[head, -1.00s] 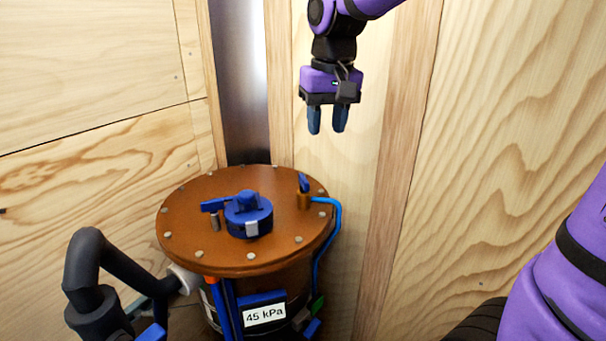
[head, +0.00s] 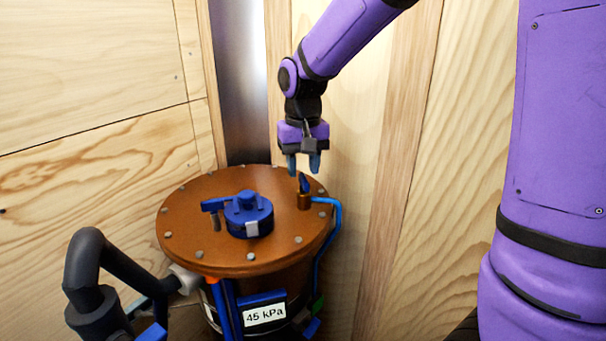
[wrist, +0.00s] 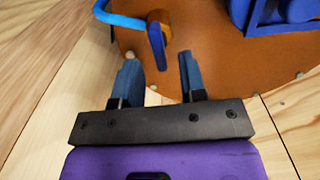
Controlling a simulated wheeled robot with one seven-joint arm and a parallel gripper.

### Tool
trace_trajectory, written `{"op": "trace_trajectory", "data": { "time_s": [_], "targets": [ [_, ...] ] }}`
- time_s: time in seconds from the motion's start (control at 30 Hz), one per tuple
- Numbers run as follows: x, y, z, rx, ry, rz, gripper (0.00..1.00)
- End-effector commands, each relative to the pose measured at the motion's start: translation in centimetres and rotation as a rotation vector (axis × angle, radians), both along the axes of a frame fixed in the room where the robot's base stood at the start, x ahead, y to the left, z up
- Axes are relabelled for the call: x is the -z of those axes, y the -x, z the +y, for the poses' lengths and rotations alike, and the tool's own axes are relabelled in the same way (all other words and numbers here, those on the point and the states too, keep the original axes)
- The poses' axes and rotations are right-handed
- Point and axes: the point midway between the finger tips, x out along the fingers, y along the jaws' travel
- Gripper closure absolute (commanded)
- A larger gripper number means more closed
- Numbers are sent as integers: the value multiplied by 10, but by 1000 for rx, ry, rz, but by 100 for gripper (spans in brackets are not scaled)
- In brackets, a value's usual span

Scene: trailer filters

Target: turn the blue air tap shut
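The blue air tap (head: 304,184) is a small blue lever on a brass body (head: 304,201) near the right rear rim of the brown round lid. In the wrist view the tap's lever (wrist: 157,46) lies just beyond my fingertips, nearer the left finger. A light blue hose (head: 336,222) runs from the brass body down the vessel's side. My gripper (head: 304,170) points down, just above and behind the tap. In the wrist view my gripper (wrist: 158,62) has its fingers apart with nothing between them. I cannot tell whether it touches the tap.
The brown lid (head: 190,215) carries a larger blue clamp-like fitting (head: 249,215) and bolts around its rim. A "45 kPa" label (head: 264,314) is on the vessel's front. A thick black pipe (head: 88,265) stands front left. Wooden walls (head: 100,150) close in behind and at the right.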

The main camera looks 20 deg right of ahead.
Motion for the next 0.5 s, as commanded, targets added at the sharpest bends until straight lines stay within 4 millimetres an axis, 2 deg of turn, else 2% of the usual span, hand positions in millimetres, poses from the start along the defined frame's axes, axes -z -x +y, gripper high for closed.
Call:
{"op": "trace_trajectory", "data": {
  "time_s": [0.2, 0.5],
  "targets": [
    [19, 0, 0, 0, 0, 1, 62],
    [22, 0, 0, 0, 0, 0, 62]
  ]
}}
